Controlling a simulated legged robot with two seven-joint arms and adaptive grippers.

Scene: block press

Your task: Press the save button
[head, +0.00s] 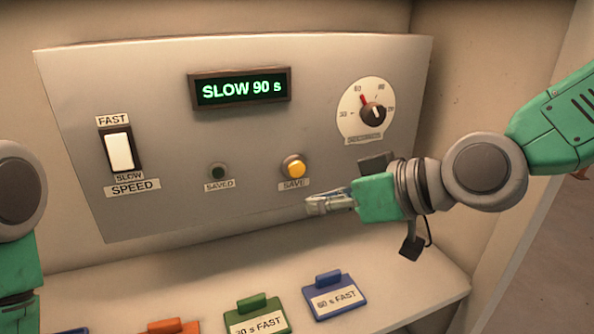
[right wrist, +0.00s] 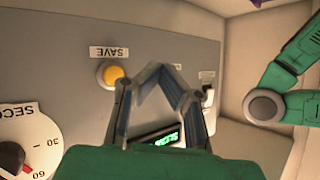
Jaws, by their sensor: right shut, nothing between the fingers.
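The save button (head: 294,167) is a yellow round knob in a metal ring on the grey panel, above a SAVE label. It also shows in the right wrist view (right wrist: 111,74), left of the fingers. My right gripper (head: 311,206) is shut and empty, below and slightly right of the button in the head view, apart from it. In the right wrist view its fingertips (right wrist: 161,70) are to the right of the button. The SAVED lamp (head: 218,171) is dark. My left gripper is not in view; only part of my left arm shows at the left edge.
The display (head: 240,88) reads SLOW 90 s. A white speed switch (head: 120,152) is at the panel's left and a seconds dial (head: 352,122) at upper right. Below, a green 30 s FAST block (head: 253,304), a blue 60 s FAST block (head: 335,282) and an orange block (head: 165,326) lie on the shelf.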

